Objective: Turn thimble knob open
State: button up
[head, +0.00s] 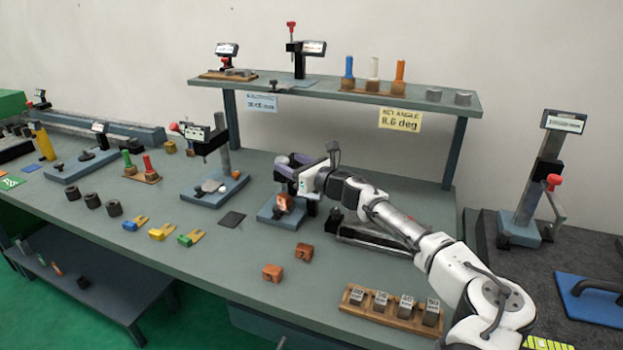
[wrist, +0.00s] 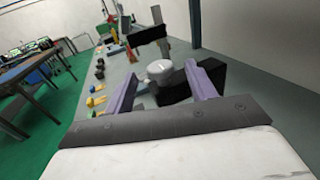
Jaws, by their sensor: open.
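My gripper (head: 291,166) is open, with its purple fingers above a small blue-based fixture (head: 268,216) near the middle of the bench. An orange-brown part (head: 285,202) shows on this fixture just below the fingers. In the wrist view my gripper (wrist: 160,82) has its two fingers spread, with nothing clamped. A pale round piece (wrist: 160,69) shows in the gap between them, and a dark block (wrist: 208,74) lies beyond the right finger. The thimble knob is not clearly told apart; the gripper partly hides the fixture, and contact cannot be judged.
A gauge stand on a blue base (head: 213,192) stands left of the fixture. Orange blocks (head: 303,251) and a wooden rack of metal blocks (head: 392,315) lie in front. A shelf (head: 330,96) spans behind my arm. The bench's front middle is mostly clear.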

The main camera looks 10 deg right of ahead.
jog(key=b+v, duration=0.2)
jog(key=v, duration=0.5)
jog(key=shift+s+d, duration=0.2)
jog(key=shift+s, duration=0.1)
